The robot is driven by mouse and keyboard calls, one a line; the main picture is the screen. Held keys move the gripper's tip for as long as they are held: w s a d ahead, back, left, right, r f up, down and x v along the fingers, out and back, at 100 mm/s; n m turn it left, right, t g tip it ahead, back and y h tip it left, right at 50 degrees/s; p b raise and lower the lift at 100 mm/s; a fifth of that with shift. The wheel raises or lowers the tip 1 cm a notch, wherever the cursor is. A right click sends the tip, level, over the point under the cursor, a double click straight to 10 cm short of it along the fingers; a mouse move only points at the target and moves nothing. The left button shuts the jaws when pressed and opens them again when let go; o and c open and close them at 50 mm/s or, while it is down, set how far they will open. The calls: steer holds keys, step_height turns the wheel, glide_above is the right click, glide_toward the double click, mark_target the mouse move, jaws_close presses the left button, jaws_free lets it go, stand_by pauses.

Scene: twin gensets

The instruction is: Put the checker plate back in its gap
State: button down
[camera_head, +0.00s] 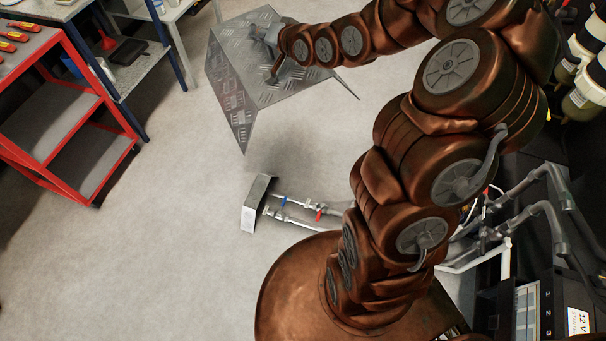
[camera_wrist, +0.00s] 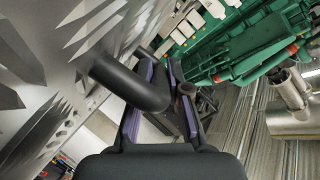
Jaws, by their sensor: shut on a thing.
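The checker plate (camera_head: 236,90) is a bent grey metal sheet with a raised tread pattern. It hangs tilted above the floor at the upper middle of the head view. In the wrist view its patterned face (camera_wrist: 58,45) fills the left side, very close. My gripper (camera_head: 274,50) is at the plate's upper face, partly hidden by my arm. In the wrist view my gripper (camera_wrist: 163,75) has its purple-lined fingers closed around a dark round bar (camera_wrist: 130,84) at the plate's face. The gap is not visible in either view.
A red shelf cart (camera_head: 70,110) and a grey workbench (camera_head: 135,65) stand at the left. A pipe assembly (camera_head: 290,205) with a bent metal end piece lies low near my base. Dark machinery with pipes (camera_head: 545,200) is at the right. The floor (camera_head: 150,250) at lower left is clear.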

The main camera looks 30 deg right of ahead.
steer(key=w+d+f+n+y+b, duration=0.1)
steer(key=d+f+b, duration=0.3)
steer(key=f, duration=0.6)
steer(key=w+d+f+y+b, duration=0.1)
steer(key=d+f+b, duration=0.2)
steer(key=f+b, duration=0.6)
steer(key=w+d+f+n+y+b, duration=0.1)
steer(key=d+f+b, duration=0.2)
steer(key=f, duration=0.9)
steer(key=s+a+f+n+g+y+b, duration=0.1)
steer(key=s+f+b, duration=0.4)
steer(key=f, duration=1)
steer(key=s+a+f+n+g+y+b, duration=0.1)
steer(key=s+f+n+g+y+b, duration=0.2)
steer(key=f+b, duration=0.6)
steer(key=s+a+f+n+g+y+b, duration=0.1)
steer(key=s+f+b, duration=0.6)
steer(key=f, duration=1.6)
steer(key=shift+s+a+f+n+g+y, duration=0.35)
steer(key=shift+g+y, duration=0.25)
steer(key=shift+y, duration=0.2)
steer(key=shift+d, duration=0.1)
steer(key=c, duration=1.1)
jaws_free()
steer(key=shift+f, duration=0.1)
steer(key=shift+c, duration=0.2)
